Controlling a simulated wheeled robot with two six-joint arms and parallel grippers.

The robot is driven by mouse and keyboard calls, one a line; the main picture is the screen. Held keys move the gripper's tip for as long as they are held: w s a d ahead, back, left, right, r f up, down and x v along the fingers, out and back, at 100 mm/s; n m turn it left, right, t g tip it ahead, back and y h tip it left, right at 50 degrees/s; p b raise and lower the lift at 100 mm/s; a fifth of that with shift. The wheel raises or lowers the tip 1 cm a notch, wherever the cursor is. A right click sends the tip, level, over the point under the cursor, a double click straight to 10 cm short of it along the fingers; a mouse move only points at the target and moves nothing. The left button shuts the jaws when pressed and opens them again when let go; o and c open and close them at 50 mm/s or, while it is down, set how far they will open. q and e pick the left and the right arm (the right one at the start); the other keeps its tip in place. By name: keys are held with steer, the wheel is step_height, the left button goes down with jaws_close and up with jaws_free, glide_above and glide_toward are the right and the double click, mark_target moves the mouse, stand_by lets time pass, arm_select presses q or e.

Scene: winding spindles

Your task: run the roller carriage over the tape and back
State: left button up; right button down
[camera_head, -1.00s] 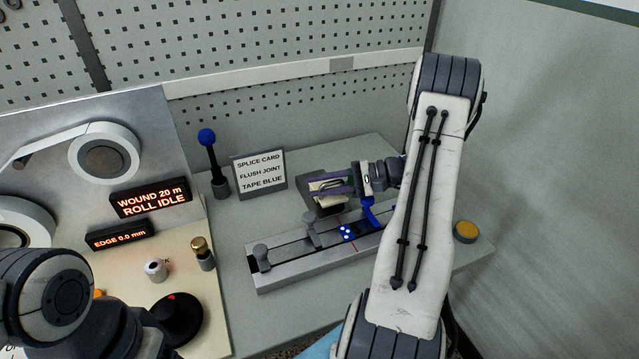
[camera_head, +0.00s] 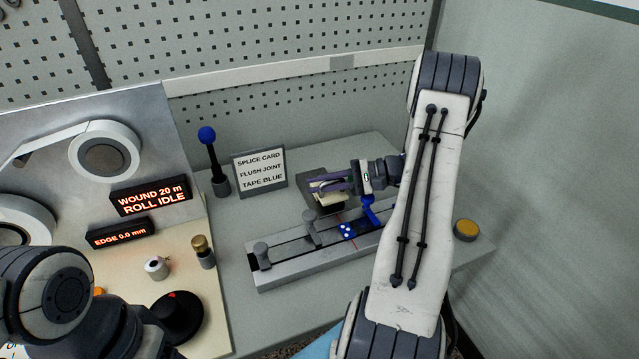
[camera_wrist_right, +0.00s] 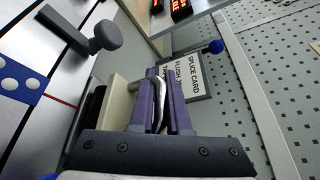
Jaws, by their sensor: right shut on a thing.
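My right gripper (camera_head: 328,183), with purple fingers, is shut on a pale, thin part of what looks like the roller carriage. The carriage's cream body (camera_head: 328,199) shows beneath the fingers, behind the splicing block, and beside them in the right wrist view (camera_wrist_right: 118,104). I cannot tell whether it touches the bench. Blue tape with white dots (camera_head: 347,232) lies on the splicing block (camera_head: 290,268), by a red line. It also shows in the right wrist view (camera_wrist_right: 18,82). My forearm hides the block's right end. The left gripper is out of view; only part of its arm shows.
A dark pad (camera_head: 312,180) lies behind. The splice card (camera_head: 260,172) and a blue-knobbed lever (camera_head: 207,136) stand left; a yellow button (camera_head: 467,230) is right.

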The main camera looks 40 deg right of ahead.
stand_by(0.9)
steer(key=s, duration=0.3)
steer(key=s+a, duration=0.1)
steer(key=s, duration=0.3)
steer(key=s+a, duration=0.1)
steer(key=s, duration=0.3)
steer(key=shift+a, duration=0.25)
steer(key=shift+s+a, duration=0.1)
steer(key=c, duration=1.2)
jaws_free()
steer(key=shift+o, duration=0.2)
steer(key=b+v, duration=0.1)
steer(key=v, duration=0.9)
steer(key=shift+s+d+r+b, duration=0.1)
steer(key=shift+s+d+b, duration=0.1)
steer(key=shift+d+b, duration=0.1)
